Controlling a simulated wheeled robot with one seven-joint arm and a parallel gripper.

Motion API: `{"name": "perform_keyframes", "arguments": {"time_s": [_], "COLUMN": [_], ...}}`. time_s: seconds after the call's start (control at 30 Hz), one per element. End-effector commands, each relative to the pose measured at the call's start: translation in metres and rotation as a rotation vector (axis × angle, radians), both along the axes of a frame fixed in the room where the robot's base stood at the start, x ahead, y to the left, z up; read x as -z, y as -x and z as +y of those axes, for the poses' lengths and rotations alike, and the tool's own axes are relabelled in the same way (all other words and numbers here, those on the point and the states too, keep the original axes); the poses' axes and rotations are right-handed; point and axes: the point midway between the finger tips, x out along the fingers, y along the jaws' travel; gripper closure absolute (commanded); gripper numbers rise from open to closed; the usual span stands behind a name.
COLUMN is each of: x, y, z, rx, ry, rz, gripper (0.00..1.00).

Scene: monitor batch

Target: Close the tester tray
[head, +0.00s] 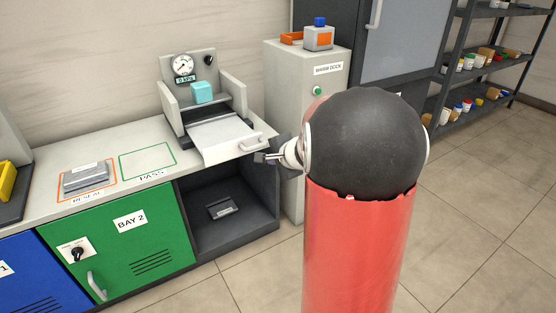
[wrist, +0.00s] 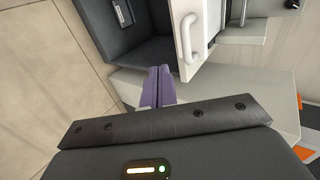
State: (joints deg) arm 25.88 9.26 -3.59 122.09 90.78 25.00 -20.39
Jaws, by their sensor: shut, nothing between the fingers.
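The tester (head: 205,95) stands on the counter with a round gauge and a light blue block (head: 203,92) at its back. Its white tester tray (head: 222,138) is pulled out toward the front and has a bar handle (head: 252,143). The tray handle also shows in the wrist view (wrist: 190,38). My gripper (head: 262,157) is shut and empty, close to the front of the tray and just below the handle in the head view. In the wrist view its fingers (wrist: 160,72) are together, to the left of the handle and seemingly apart from it.
Below the counter is an open dark bay (head: 235,225) with a small labelled case (head: 223,207) inside. A green Bay 2 door (head: 125,235) is to its left. A grey cabinet (head: 305,80) stands right of the tester. A grey case (head: 86,178) lies in the orange outline; the green outline (head: 148,160) is empty.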

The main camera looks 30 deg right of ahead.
Motion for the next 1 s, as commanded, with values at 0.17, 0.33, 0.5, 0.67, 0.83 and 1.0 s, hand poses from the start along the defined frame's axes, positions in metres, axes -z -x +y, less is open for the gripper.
{"name": "perform_keyframes", "arguments": {"time_s": [0.17, 0.33, 0.5, 0.67, 0.83, 1.0], "x": [0.025, 0.013, 0.013, 0.013, 0.013, 0.013], "y": [-0.030, -0.055, -0.066, -0.068, -0.068, -0.081], "z": [0.002, 0.002, 0.003, 0.003, 0.003, 0.003], "rx": [-0.002, -0.002, -0.001, -0.001, -0.001, -0.004], "ry": [-0.001, 0.000, -0.001, -0.001, -0.001, 0.001], "rz": [0.002, 0.000, 0.000, 0.000, 0.000, 0.000], "gripper": [1.00, 1.00, 1.00, 1.00, 1.00, 1.00]}}
